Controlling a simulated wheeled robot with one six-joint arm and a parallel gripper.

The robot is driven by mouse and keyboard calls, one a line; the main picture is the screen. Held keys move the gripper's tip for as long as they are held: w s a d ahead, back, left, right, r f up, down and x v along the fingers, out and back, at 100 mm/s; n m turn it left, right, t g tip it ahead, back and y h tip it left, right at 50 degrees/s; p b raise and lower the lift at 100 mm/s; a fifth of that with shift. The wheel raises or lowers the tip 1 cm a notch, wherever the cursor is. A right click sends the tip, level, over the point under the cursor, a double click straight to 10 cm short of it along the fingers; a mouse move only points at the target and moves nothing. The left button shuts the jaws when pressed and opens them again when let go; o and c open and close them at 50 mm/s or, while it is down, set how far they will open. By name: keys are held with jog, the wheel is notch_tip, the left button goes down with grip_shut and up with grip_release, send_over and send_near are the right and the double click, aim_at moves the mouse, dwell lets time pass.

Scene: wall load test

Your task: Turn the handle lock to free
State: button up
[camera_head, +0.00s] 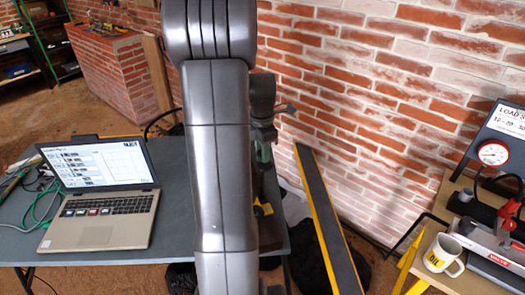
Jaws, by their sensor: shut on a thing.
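My arm (222,150) stands upright through the middle of the head view and covers much of what lies behind it. Dark wrist parts show past its right edge, and my gripper (263,155) is mostly hidden there. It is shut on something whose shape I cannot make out. Small green and yellow patches (264,209) show beside the arm, low down by the table. I cannot make out the handle lock or its position.
A grey table (90,240) holds an open laptop (98,205) and green cables. A dark, yellow-edged plank (328,225) leans by the brick wall (400,110). At right, a bench carries a mug (443,254), a round gauge (493,153) and red-and-grey equipment. Dark bags lie on the floor.

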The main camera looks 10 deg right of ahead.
jog(key=shift+n, duration=0.3)
dwell(0.4)
jog(key=o, duration=1)
jog(key=shift+c, duration=0.2)
